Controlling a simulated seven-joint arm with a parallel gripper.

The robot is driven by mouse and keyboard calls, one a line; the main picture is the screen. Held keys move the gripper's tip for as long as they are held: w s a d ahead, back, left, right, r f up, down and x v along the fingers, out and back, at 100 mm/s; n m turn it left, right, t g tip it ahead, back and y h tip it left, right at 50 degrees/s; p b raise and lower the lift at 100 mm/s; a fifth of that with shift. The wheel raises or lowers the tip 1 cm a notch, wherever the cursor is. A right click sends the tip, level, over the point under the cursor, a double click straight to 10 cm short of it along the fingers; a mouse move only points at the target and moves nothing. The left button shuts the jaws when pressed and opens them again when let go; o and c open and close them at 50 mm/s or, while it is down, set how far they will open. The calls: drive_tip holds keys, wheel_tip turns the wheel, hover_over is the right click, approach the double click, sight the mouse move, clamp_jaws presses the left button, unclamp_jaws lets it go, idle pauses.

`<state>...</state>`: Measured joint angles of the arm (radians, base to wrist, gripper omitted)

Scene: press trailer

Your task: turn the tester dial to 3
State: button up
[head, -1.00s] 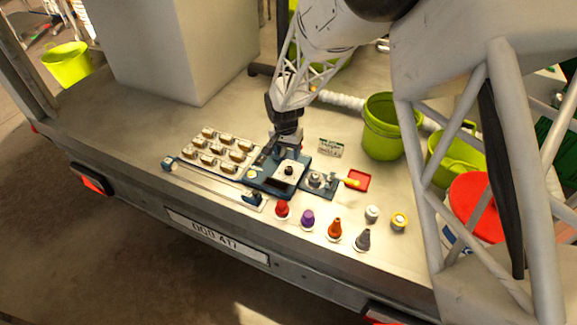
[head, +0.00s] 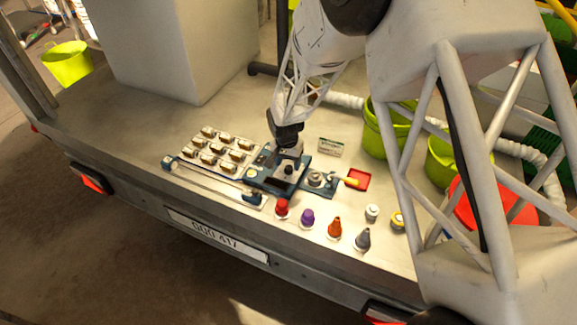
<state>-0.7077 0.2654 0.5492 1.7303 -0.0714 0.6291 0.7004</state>
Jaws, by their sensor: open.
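A blue tester-like unit (head: 268,182) stands on the trailer bed, with a small black knob-like part (head: 288,170) on its top. Beside it on the right is a blue plate with a round grey part (head: 315,178). I cannot tell which of these is the dial, and no numbers are readable. My gripper (head: 290,157) is open and points down just above and behind the blue unit, hiding part of it. I cannot tell whether it touches anything.
Several small parts sit in white trays (head: 216,149) at left, beside a long rail (head: 212,182). A red tray (head: 358,179), a small sign (head: 331,147) and green buckets (head: 388,130) are right.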

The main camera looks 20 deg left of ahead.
drive_tip(key=shift+f, duration=1.05)
drive_tip(key=c, duration=0.9)
